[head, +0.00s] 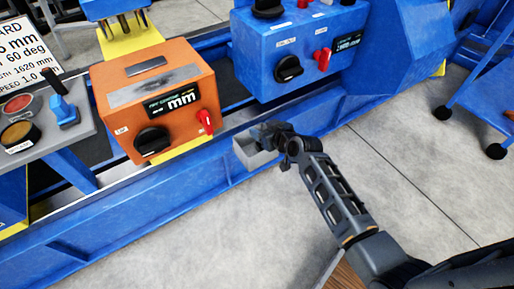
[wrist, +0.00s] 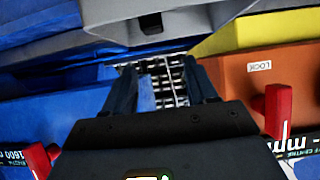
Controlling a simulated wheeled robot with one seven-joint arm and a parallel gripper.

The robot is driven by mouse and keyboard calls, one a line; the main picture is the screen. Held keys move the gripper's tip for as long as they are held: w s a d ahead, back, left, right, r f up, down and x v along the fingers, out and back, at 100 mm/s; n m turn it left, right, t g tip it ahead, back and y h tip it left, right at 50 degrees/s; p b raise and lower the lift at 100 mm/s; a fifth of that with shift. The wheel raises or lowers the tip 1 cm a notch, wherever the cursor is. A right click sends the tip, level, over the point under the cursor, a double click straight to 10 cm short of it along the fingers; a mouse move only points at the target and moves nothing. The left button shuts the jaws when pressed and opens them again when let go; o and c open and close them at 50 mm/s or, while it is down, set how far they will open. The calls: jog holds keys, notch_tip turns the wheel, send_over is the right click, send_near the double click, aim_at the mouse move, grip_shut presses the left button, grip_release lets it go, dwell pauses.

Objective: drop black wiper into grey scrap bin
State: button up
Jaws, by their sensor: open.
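My gripper (head: 268,133) is at the blue rail, between the orange box and the blue control box. In the wrist view its two dark fingers (wrist: 158,88) stand apart, with a metallic grid and a blue strip showing beyond the gap; I see nothing held. A small light grey open box (head: 258,160), which may be the grey scrap bin, is just below and left of my gripper at the rail's side. I cannot make out the black wiper for certain. A small dark piece (wrist: 151,22) shows against a grey surface at the top of the wrist view.
The orange box (head: 135,85) with a black knob and red lever stands left of my gripper. The blue control box (head: 300,40) stands behind it. A grey button panel (head: 45,135) is at the far left. A blue trolley (head: 485,105) is at right. Floor between is clear.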

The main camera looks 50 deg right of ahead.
jog(key=p+v, duration=0.1)
jog(key=v, duration=0.5)
dwell(0.3)
jog(key=shift+s, duration=0.1)
